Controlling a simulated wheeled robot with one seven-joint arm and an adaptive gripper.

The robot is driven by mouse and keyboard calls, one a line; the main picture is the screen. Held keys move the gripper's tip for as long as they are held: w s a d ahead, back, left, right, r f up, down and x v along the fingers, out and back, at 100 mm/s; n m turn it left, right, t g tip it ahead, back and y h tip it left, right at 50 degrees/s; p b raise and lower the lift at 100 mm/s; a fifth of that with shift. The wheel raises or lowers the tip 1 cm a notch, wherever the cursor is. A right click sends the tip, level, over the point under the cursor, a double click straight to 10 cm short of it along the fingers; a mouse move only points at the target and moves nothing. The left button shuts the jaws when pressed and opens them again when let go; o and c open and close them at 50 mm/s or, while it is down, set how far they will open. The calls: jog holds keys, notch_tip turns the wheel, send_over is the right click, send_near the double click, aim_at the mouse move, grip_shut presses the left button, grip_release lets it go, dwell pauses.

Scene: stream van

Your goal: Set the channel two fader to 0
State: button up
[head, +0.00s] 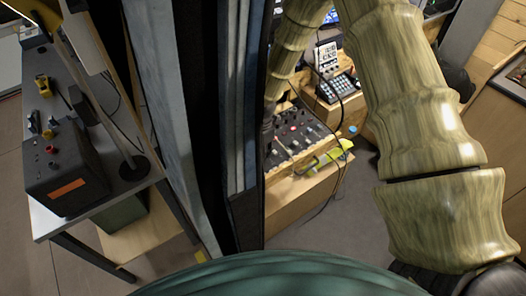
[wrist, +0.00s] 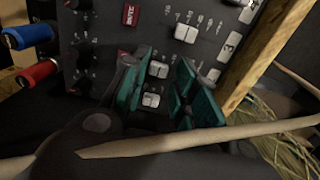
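The mixer (head: 295,135) sits on a wooden stand beyond a dark post in the head view. In the wrist view its dark panel (wrist: 150,28) is close, with printed numbers 3 and 4 along the right side. My gripper (wrist: 160,84) is open, its teal fingers apart over the faders. Two pale fader caps, one upper (wrist: 158,70) and one lower (wrist: 151,100), show in the gap between the fingers. Another pale cap (wrist: 186,33) lies above, outside the gap. I cannot tell whether a finger touches a cap. The channel two number is not readable. The gripper is hidden in the head view.
Blue (wrist: 28,36) and red (wrist: 36,74) plugs stick out at the mixer's left. The post (head: 240,120) stands close left of the mixer. A keypad device (head: 337,88) sits behind it, and a desk (head: 80,180) is at left.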

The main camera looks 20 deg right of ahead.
notch_tip(320, 180, up, 11)
dwell(0.5)
jog(key=shift+o, duration=0.2)
